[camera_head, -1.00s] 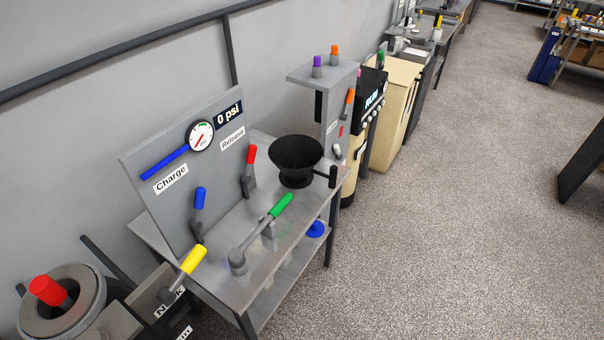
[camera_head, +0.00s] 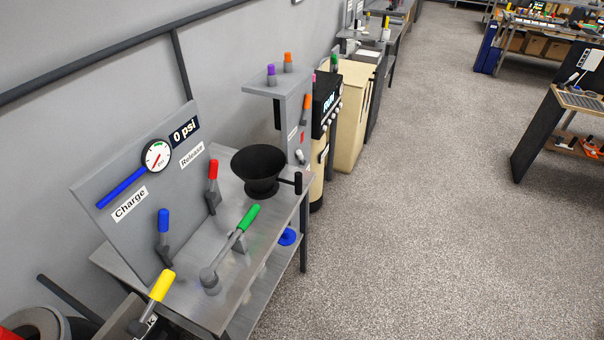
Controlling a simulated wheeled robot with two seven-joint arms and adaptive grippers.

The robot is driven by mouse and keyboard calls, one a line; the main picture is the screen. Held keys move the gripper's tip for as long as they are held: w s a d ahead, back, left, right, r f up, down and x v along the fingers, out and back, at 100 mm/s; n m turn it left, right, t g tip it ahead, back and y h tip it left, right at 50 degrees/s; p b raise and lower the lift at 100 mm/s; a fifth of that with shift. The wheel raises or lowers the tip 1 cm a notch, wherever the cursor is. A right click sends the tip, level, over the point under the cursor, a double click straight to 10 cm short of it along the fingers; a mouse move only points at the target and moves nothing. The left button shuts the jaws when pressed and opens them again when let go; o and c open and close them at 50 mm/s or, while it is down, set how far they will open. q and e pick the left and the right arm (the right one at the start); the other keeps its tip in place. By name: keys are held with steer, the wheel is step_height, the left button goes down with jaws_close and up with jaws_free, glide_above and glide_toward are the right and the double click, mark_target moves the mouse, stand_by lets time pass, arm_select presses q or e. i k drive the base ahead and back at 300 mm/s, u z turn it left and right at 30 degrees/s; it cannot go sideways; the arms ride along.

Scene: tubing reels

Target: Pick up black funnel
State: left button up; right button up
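The black funnel (camera_head: 261,176) stands upright on the metal table (camera_head: 240,262), near its far right corner. It has a wide open top, a narrower base and a side handle (camera_head: 297,182) that points right. Neither of my grippers shows in the head view, so nothing is seen touching the funnel.
A green-handled lever (camera_head: 247,219) lies across the table in front of the funnel. Red (camera_head: 213,172), blue (camera_head: 163,224) and yellow (camera_head: 161,286) handles stand nearby. A grey panel (camera_head: 105,177) rises behind the table, and a grey post (camera_head: 297,120) stands beyond the funnel. Open floor (camera_head: 420,230) lies right.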

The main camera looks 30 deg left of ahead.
mark_target(259, 166)
steer(key=z, duration=0.05)
steer(key=i, duration=2.65)
steer(key=u, duration=3.85)
